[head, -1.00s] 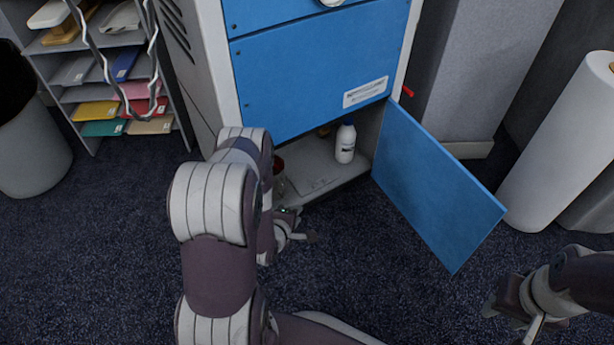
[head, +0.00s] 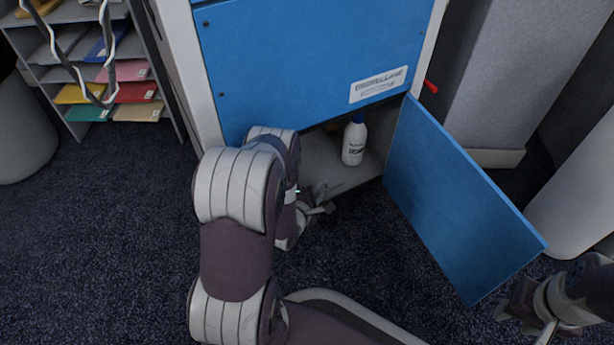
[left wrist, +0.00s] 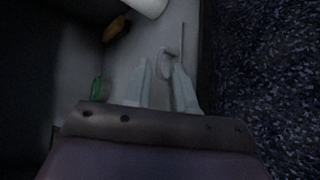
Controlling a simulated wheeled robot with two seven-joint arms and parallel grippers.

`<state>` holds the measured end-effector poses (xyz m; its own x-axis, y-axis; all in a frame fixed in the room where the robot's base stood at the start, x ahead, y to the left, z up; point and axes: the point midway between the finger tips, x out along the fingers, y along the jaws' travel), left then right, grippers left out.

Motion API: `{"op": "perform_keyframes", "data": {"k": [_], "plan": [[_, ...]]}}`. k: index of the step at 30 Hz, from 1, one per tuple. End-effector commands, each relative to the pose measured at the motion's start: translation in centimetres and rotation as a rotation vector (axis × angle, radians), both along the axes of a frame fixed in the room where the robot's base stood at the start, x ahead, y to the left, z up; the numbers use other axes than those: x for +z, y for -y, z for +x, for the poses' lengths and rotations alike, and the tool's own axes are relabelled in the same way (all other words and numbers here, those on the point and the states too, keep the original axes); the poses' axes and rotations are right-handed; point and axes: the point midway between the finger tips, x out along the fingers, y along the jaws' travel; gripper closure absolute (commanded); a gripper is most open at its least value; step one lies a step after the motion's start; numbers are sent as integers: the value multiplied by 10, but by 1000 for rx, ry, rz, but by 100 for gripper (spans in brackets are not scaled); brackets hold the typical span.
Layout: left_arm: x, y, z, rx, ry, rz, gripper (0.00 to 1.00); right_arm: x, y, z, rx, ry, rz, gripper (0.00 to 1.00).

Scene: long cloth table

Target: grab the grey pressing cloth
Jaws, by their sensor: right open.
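The open lower compartment (head: 318,160) of the blue-fronted cabinet holds a thin flat grey piece (head: 322,188), which may be the pressing cloth; its outline is faint and partly hidden. My left gripper (head: 318,208) is at the compartment's front edge, beside that piece. In the left wrist view, the fingers of my left gripper (left wrist: 162,68) are apart over the grey compartment floor. A small pale shape and a thin upright line show near the fingertips; I cannot tell what they are. My right gripper (head: 526,324) is open at the lower right, away from the cabinet.
A white bottle (head: 354,142) with a blue cap stands inside the compartment. The blue door (head: 455,205) hangs open to the right. A yellow-brown object (left wrist: 117,28) and a green object (left wrist: 97,88) lie near my left gripper. Dark carpet (head: 110,240) is clear at left.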

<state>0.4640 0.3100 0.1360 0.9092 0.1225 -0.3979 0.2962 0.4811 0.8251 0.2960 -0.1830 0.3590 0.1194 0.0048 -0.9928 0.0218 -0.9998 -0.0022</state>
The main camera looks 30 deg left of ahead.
Motion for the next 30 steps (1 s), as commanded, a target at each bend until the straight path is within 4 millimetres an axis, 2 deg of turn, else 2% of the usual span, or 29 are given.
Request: {"op": "perform_keyframes", "data": {"k": [1, 5, 12, 13, 15, 26, 30], "plan": [[-15, -2, 9, -1, 4, 2, 76, -24, 0, 0, 0, -1, 0, 57], [-18, -4, 27, -1, 1, 2, 76, -35, 0, 0, 0, -2, 0, 57], [-14, -5, 30, 0, -2, 0, 76, -32, 0, 0, 0, -1, 0, 57], [-14, -5, 30, 0, -2, 0, 79, -32, 0, 0, 0, -1, 0, 57], [-14, -5, 30, 0, -2, 1, 100, -32, 0, 0, 0, -1, 0, 57], [-14, -5, 30, -1, -3, 0, 100, -32, 0, 0, 0, -1, 0, 57], [-6, -5, 30, 0, -2, 1, 100, -25, 0, 0, 0, -1, 0, 57]]}}
